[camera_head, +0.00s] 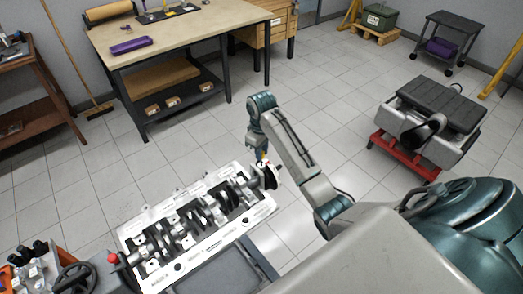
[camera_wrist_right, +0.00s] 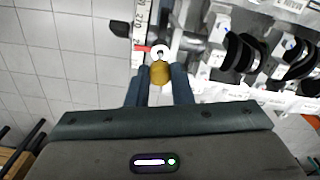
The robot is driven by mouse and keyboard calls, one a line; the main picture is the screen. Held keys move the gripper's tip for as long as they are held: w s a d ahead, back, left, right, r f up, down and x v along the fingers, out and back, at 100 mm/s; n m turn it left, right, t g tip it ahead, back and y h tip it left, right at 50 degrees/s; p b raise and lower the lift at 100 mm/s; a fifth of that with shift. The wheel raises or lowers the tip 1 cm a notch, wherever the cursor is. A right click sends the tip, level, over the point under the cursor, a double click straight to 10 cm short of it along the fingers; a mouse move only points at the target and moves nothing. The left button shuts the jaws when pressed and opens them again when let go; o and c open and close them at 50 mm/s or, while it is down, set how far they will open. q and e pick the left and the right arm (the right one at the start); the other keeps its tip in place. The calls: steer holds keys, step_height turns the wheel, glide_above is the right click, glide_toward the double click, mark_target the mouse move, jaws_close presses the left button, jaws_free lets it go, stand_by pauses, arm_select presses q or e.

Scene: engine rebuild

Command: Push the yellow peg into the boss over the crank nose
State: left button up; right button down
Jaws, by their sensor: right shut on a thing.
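The engine block (camera_head: 150,219) with the crankshaft (camera_head: 190,215) in it lies in front of me, and its crank nose end (camera_head: 268,176) points to the upper right. My right gripper (camera_head: 261,160) is over that end. In the right wrist view my right gripper (camera_wrist_right: 160,75) is shut on the yellow peg (camera_wrist_right: 160,72), between its two fingers. A white ring-shaped boss (camera_wrist_right: 160,51) shows just past the peg's tip. I cannot tell whether the peg has entered it. The crank counterweights (camera_wrist_right: 238,52) show to the right. My left gripper is not in view.
A workbench (camera_head: 190,40) with a purple case (camera_head: 131,46) stands at the back. A red stand with a grey engine part (camera_head: 425,120) is at the right. A cart with a red-knobbed lever (camera_head: 113,258) is at lower left. The tiled floor between is clear.

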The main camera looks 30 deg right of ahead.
steer(key=shift+f+b, duration=0.4)
steer(key=shift+f, duration=1.75)
stand_by(1.3)
steer(key=c, duration=1.5)
jaws_free()
steer(key=shift+r, duration=0.2)
steer(key=shift+r+p, duration=0.4)
steer(key=shift+r, duration=0.9)
steer(key=o, duration=0.5)
steer(key=shift+o, duration=0.2)
